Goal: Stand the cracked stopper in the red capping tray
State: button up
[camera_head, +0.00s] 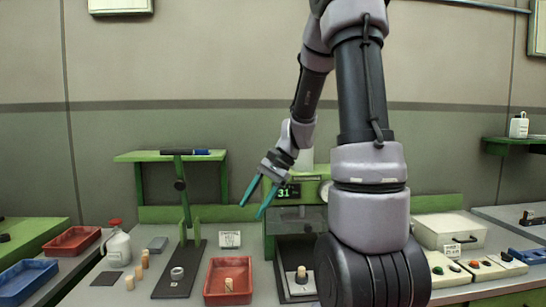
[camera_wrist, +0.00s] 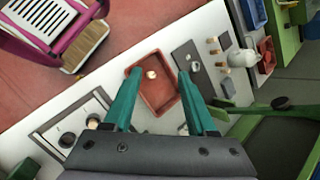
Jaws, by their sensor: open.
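A red tray (camera_head: 228,300) lies on the bench at the front, and one light stopper (camera_head: 228,286) stands in it. The tray (camera_wrist: 160,97) and its stopper (camera_wrist: 151,74) also show in the wrist view, between my fingers. Several cork stoppers (camera_head: 139,272) stand on the bench left of the tray; they are small in the wrist view (camera_wrist: 214,51). Another stopper (camera_head: 301,275) stands on the press base. I cannot tell which stopper is cracked. My gripper (camera_head: 253,211) is open and empty, high above the bench behind the tray; its teal fingers (camera_wrist: 160,74) point down.
A dark stand (camera_head: 175,285) with a grey ring is left of the tray. The green press (camera_head: 300,220) is to the right. A white bottle (camera_head: 117,248), another red tray (camera_head: 70,241) and a blue tray (camera_head: 24,279) are further left. A small sign (camera_head: 229,239) stands behind the tray.

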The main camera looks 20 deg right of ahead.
jog(key=s+r+n+t+h, duration=0.5)
jog(key=s+r+n+t, duration=0.1)
jog(key=s+r, duration=0.7)
notch_tip(320, 180, up, 2)
jog(key=shift+t, duration=0.4)
